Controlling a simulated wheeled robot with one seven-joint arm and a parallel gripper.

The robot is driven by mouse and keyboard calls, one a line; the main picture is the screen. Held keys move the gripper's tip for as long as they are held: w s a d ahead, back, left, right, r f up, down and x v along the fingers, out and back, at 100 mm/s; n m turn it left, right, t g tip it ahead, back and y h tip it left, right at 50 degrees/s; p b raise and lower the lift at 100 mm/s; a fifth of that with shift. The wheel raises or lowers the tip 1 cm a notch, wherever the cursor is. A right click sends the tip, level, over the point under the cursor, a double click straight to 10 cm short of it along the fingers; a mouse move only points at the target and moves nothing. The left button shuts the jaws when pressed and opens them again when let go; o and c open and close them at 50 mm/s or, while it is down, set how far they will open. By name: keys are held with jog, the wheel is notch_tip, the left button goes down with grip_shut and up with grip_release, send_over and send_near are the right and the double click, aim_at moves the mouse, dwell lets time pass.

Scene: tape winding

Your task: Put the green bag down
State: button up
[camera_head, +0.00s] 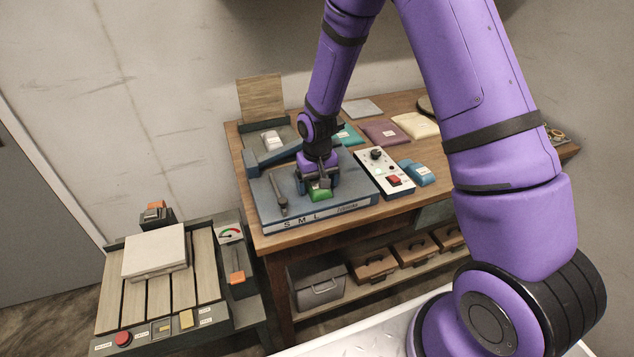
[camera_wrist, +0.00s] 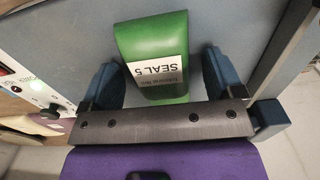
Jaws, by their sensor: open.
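The green bag (camera_head: 319,191) rests on the blue-grey platform (camera_head: 350,195) marked S M L, on the wooden table. In the wrist view the green bag (camera_wrist: 155,40) carries a white label reading SEAL 5. My gripper (camera_head: 318,179) is low over the platform at the bag. In the wrist view the blue fingers of my gripper (camera_wrist: 162,75) stand apart on either side of the bag. A gap shows between the bag and the right finger; contact at the left finger is hard to tell. The bag is partly hidden by the gripper in the head view.
Right of the platform are a control box (camera_head: 384,172) with a red switch and a blue bag (camera_head: 417,173). Flat teal, purple (camera_head: 385,133) and cream packets lie behind. A scale-like bench (camera_head: 155,251) stands at left. Bins sit on the lower shelf.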

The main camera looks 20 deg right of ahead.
notch_tip(320, 180, up, 12)
notch_tip(320, 180, up, 11)
jog(key=t, duration=0.1)
send_over(317, 181)
jog(key=s+d, duration=0.2)
jog(key=s, duration=0.3)
jog(key=s+d+r+t, duration=0.2)
jog(key=s+r, duration=0.5)
jog(key=s, duration=0.5)
jog(key=s+d+r+t, duration=0.2)
jog(key=s+r, duration=0.5)
jog(key=s, duration=0.5)
jog(key=shift+s+d+r, duration=0.15)
jog(key=shift+d+r, duration=0.25)
jog(key=shift+d, duration=0.05)
jog(key=shift+o, duration=0.4)
